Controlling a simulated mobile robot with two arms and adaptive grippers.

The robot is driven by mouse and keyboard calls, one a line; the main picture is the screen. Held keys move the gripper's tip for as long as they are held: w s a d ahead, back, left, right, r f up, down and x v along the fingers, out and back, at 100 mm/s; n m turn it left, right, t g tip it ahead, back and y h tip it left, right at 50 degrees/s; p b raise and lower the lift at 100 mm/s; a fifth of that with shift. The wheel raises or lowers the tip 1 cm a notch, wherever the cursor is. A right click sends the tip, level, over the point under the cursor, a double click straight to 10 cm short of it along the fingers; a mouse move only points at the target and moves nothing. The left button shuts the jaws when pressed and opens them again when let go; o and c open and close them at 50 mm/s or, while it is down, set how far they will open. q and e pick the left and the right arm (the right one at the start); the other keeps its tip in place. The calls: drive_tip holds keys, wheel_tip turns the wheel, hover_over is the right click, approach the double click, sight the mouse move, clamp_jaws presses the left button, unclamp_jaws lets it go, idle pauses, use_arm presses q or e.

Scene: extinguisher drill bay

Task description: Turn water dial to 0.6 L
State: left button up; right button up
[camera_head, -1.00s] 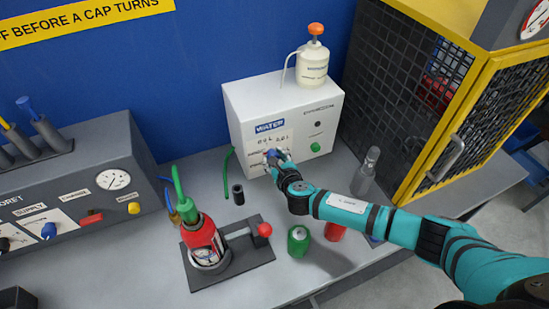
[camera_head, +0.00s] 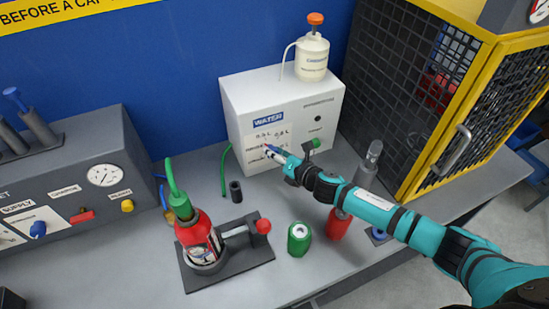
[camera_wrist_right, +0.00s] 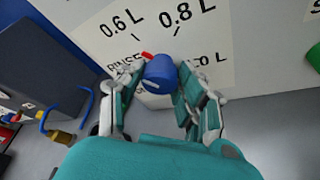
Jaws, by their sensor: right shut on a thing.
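The white water box (camera_head: 235,115) stands against the blue wall, with a "WATER" label and printed volume marks on its front. Its blue dial (camera_wrist_right: 160,74) has a red pointer that leans up and left in the right wrist view, between the "RINSE" and "0.6 L" marks. The "0.8 L" mark is above the dial to the right. My right gripper (camera_head: 277,152) is at the box front, its fingers on both sides of the dial and shut on it. In the head view the gripper partly hides the dial. My left gripper is not in view.
A red extinguisher (camera_head: 196,238) stands in a dark holder with a red-knobbed lever. A green container (camera_head: 299,239) and a red one (camera_head: 338,224) stand below my right arm. A yellow-framed mesh cage (camera_head: 455,110) is at the right, a grey control panel (camera_head: 70,160) at the left.

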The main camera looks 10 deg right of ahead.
drive_tip(key=shift+d+f+m+y+b, duration=0.15)
drive_tip(key=shift+m+y+b, duration=0.35)
drive_tip(key=shift+m+b, duration=0.7)
drive_tip(key=o, duration=1.1)
drive_tip(key=shift+o, duration=0.2)
drive_tip(key=v, duration=1.2)
drive_tip(key=shift+f, duration=0.2)
drive_tip(key=shift+r, duration=0.1)
